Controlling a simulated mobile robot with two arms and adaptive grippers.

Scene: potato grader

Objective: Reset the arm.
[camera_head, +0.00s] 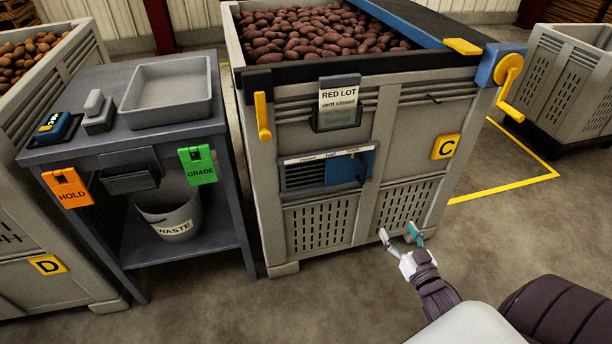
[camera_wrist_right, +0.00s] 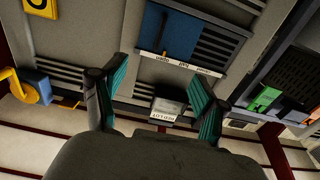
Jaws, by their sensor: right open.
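My right gripper (camera_head: 402,238) is open and empty, low in front of crate C (camera_head: 410,130), near its lower right slotted panel. Its two teal-padded fingers are spread apart in the right wrist view (camera_wrist_right: 152,85), with nothing between them. That view looks at the crate's front upside down. The crate holds many red potatoes (camera_head: 310,32). Its front has a card reading "RED LOT vent closed" (camera_head: 339,97) and a vent with dark slats (camera_head: 303,175) and a blue plate (camera_head: 346,168). My left gripper is not in view.
A grey bench (camera_head: 95,75) with a tray (camera_head: 168,90), orange HOLD tag (camera_head: 67,187), green GRADE tag (camera_head: 198,164) and waste bin (camera_head: 170,215) stands left of crate C. A yellow handle (camera_head: 264,117) and crank (camera_head: 510,88) stick out from the crate. Open floor (camera_head: 520,225) lies at right.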

